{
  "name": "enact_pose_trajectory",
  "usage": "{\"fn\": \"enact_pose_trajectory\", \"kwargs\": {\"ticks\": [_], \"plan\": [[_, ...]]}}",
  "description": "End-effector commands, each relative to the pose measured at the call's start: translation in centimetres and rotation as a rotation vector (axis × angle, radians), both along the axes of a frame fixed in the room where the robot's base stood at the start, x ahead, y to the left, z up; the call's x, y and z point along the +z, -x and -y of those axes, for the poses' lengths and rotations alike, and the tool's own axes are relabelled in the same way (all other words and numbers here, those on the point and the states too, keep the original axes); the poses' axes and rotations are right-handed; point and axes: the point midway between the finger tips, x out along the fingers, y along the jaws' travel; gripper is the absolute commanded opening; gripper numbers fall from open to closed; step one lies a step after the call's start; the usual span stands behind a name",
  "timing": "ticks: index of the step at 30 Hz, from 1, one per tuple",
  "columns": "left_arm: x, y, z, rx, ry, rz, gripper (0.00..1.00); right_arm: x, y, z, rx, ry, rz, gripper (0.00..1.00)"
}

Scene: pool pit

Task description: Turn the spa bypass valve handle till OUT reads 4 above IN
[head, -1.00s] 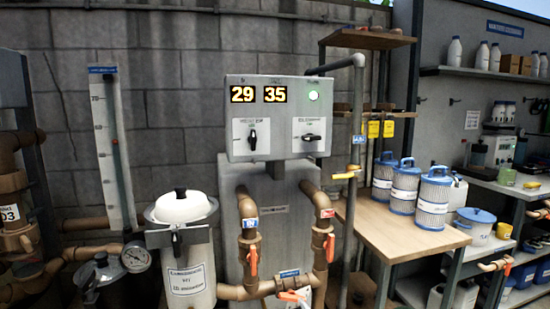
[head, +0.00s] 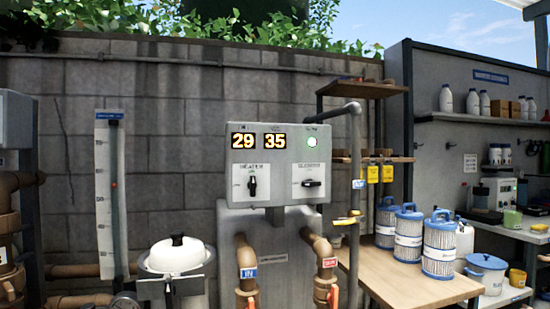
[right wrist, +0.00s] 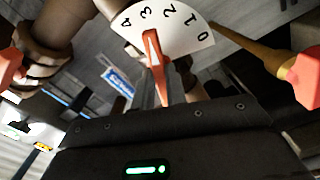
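The bypass valve is below the head view. In the right wrist view an orange handle (right wrist: 152,50) lies over a white dial (right wrist: 172,35) marked 0 to 4, its tip near 3. My right gripper (right wrist: 163,88) has its grey fingers close on both sides of this handle. My left gripper is out of view.
Other orange parts flank the dial at the left edge (right wrist: 8,65) and right edge (right wrist: 305,76) of the right wrist view. A white-lidded pot (head: 176,256) stands left of the box. A wooden bench (head: 400,282) with blue-topped filter cartridges (head: 439,246) is at right.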

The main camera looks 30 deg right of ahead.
Motion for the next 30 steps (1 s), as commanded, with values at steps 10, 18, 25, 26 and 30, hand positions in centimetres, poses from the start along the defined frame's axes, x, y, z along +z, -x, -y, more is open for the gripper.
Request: {"fn": "enact_pose_trajectory", "kwargs": {"ticks": [10,18,25,26,30], "plan": [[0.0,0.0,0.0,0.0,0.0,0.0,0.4,-0.1,0.0,0.0,0.0,-0.001,-0.001,0.0],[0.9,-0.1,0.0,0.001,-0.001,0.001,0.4,0.2,0.0,-0.1,0.0,-0.187,0.064,0.0],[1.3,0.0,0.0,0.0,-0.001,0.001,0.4,0.0,0.0,0.0,0.0,-0.384,0.133,0.0],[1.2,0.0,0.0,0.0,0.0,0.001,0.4,-0.1,0.0,0.0,0.0,-0.387,0.134,0.0],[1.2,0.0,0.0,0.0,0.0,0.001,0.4,-0.1,0.0,0.0,0.0,-0.385,0.134,0.0]]}}
